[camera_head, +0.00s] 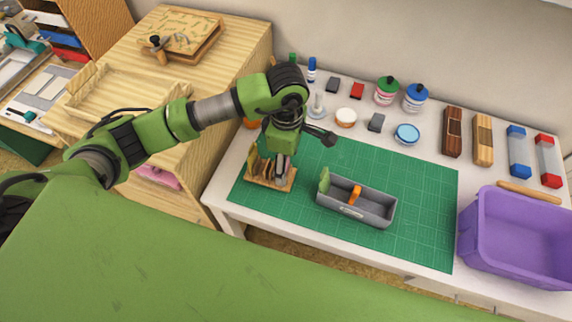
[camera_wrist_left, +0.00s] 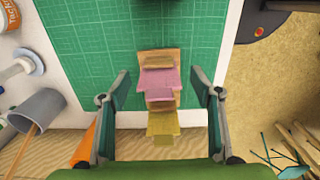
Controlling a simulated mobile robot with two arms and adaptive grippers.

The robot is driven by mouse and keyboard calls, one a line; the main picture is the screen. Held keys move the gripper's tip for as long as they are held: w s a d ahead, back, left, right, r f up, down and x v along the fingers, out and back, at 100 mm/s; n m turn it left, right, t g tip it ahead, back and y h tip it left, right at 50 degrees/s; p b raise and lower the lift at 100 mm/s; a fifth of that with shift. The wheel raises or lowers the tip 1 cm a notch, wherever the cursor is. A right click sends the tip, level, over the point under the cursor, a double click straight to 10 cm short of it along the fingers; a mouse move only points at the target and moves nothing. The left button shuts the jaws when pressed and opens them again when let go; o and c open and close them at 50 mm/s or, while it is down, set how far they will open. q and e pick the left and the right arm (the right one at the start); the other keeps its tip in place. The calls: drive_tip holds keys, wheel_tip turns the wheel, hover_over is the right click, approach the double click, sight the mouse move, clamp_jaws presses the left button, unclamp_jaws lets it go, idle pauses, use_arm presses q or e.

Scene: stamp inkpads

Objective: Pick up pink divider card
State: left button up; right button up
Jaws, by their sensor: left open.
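The pink divider card (camera_wrist_left: 160,78) stands in a small wooden rack (camera_head: 266,184) on the green cutting mat (camera_head: 420,220). In the left wrist view it lies between tan cards and a yellow-olive card (camera_wrist_left: 162,125). My left gripper (camera_head: 281,166) is above the rack, pointing down, and hides part of it in the head view. In the left wrist view the left gripper (camera_wrist_left: 160,78) is open, with one finger on each side of the card row. It holds nothing. I cannot make out the pink card in the head view. My right gripper is not in view.
A purple bin (camera_head: 515,240) stands at the right. Jars and inkpads line the back. The mat's right part is clear.

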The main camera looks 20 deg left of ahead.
use_arm(q)
drive_tip(key=shift+a+f+p, duration=0.1)
drive_tip(key=shift+f+p, duration=0.25)
drive_tip(key=shift+f, duration=1.5)
drive_tip(key=c, duration=0.8)
drive_tip(key=shift+w+r, duration=0.1)
drive_tip(key=shift+r, duration=0.05)
